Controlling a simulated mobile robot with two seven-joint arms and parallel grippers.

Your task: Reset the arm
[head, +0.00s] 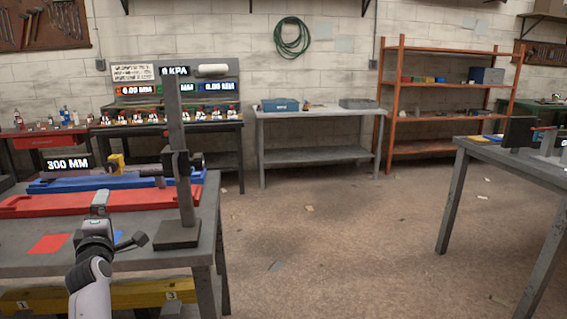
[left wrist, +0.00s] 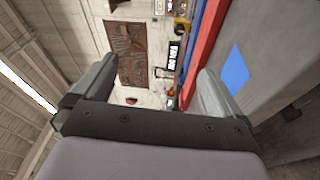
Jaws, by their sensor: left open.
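My left arm comes in from the bottom left of the head view. Its gripper (head: 118,222) is over the near part of the left bench (head: 150,262). In the left wrist view the two fingers of the left gripper (left wrist: 152,88) stand wide apart with nothing between them. A blue square (left wrist: 235,70) lies on the bench beside one finger, and a red square (head: 48,243) lies left of the gripper in the head view. My right gripper is in neither view.
A red rail (head: 60,203) and a blue rail (head: 100,183) lie across the left bench. A dark upright post (head: 176,130) on a base plate stands at its right. Another table (head: 490,152) is at the right. The floor between (head: 330,240) is mostly clear.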

